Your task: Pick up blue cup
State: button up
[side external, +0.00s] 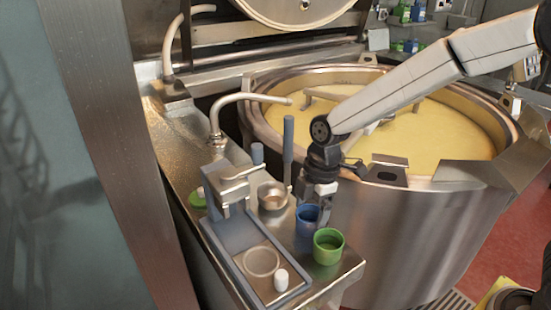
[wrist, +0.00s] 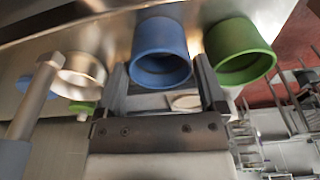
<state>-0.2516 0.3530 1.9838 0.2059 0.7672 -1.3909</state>
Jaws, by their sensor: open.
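The blue cup (side external: 305,224) stands on the metal side table, close behind and left of the green cup (side external: 328,247). My gripper (side external: 318,200) is low beside the blue cup, and in the side view it overlaps the cup's right side. In the wrist view my gripper (wrist: 161,68) is open, with one finger on each side of the blue cup (wrist: 160,55). The right finger lies in the gap between the blue cup and the green cup (wrist: 240,52). Whether a finger touches the blue cup, I cannot tell.
A metal bowl (side external: 272,195) stands left of the cups. A large kettle (side external: 400,235) of yellow liquid stands close on the right. A faucet (side external: 216,130) rises behind.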

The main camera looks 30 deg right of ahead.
jog(key=shift+a+f, duration=0.15)
jog(key=shift+f, duration=0.95)
jog(key=c, duration=0.9)
jog(key=shift+r, duration=0.2)
jog(key=shift+r, duration=0.45)
jog(key=shift+s+d+r, duration=0.6)
jog(key=shift+s+r, duration=1.35)
jog(key=shift+s, duration=0.3)
jog(key=shift+s+d+r, duration=0.55)
jog(key=shift+s+r, duration=1.45)
jog(key=shift+s, duration=0.3)
jog(key=shift+s+d+r, duration=0.6)
jog(key=shift+s+r, duration=1.35)
jog(key=shift+s, duration=0.3)
